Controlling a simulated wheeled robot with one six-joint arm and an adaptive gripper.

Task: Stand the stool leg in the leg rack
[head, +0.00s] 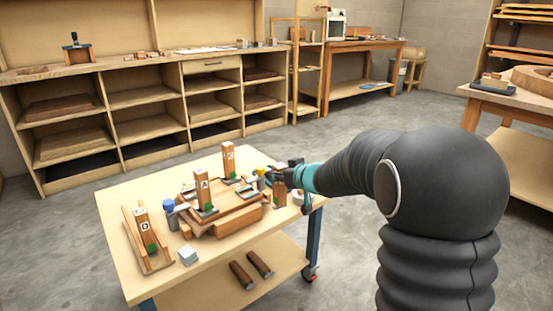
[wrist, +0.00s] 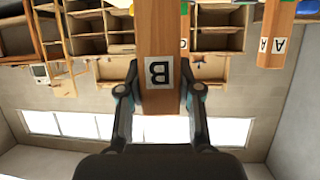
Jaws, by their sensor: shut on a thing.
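In the head view my gripper (head: 284,174) is at the right side of the table, shut on a wooden stool leg (head: 279,194). In the wrist view, which is upside down, this leg (wrist: 157,40) is marked B. My gripper (wrist: 159,95) has a finger on each side of it, near its top end. I cannot tell whether its lower end touches the table. What looks like the leg rack (head: 236,221), a low wooden frame, is mid-table. Leg A (head: 203,190) stands upright there, with another leg (head: 229,163) behind it.
A wooden cradle (head: 160,267) with leg D (head: 144,228) is at the table's left. A blue-topped jar (head: 170,214), a pale block (head: 188,257) and a white roll (head: 298,198) stand on the table (head: 215,262).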

